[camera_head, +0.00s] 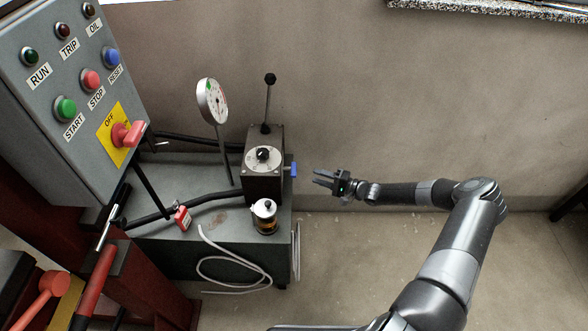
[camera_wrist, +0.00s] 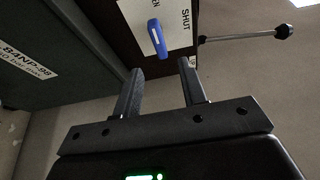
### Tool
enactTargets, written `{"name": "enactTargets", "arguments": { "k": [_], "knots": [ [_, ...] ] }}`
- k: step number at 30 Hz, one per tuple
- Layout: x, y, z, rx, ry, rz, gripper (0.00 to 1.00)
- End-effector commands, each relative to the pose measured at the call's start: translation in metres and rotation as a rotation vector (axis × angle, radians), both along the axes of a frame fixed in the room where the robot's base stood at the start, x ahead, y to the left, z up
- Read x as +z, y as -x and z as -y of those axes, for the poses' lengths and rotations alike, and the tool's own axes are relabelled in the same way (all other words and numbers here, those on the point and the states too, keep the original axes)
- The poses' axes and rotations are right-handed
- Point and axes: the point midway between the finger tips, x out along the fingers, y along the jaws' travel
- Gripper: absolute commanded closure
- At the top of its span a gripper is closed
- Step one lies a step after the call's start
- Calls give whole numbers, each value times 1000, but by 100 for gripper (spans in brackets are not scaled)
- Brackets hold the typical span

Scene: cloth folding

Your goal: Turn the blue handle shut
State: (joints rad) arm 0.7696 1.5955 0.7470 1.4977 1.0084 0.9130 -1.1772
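The blue handle (camera_head: 294,170) sticks out from the right side of a dark valve box (camera_head: 263,187) on the green-grey cabinet. In the wrist view the blue handle (camera_wrist: 157,38) lies slanted over a white plate (camera_wrist: 178,22) marked SHUT; other writing is cut off or hidden. My gripper (camera_head: 318,178) is a short way to the right of the handle, pointing at it. In the wrist view my gripper (camera_wrist: 160,78) has its two fingers apart with nothing between them. The handle is ahead of the fingertips, and I see no contact.
A black-knobbed lever (camera_head: 268,100) rises from the box, and a round gauge (camera_head: 212,102) stands behind left. A small jar (camera_head: 264,215) sits in front of the box. A control panel (camera_head: 75,85) is at the left.

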Motion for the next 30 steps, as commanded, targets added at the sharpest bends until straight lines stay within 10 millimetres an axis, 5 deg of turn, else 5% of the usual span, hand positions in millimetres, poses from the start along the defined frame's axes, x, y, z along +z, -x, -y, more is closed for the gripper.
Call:
{"name": "enactTargets", "arguments": {
  "k": [5, 21, 30],
  "knots": [
    [-2, -5, -9, -10, -9, -1, 62],
    [-2, -38, -91, -7, -7, 1, 62],
    [-2, -42, -99, -10, -7, 0, 62]
  ]
}}
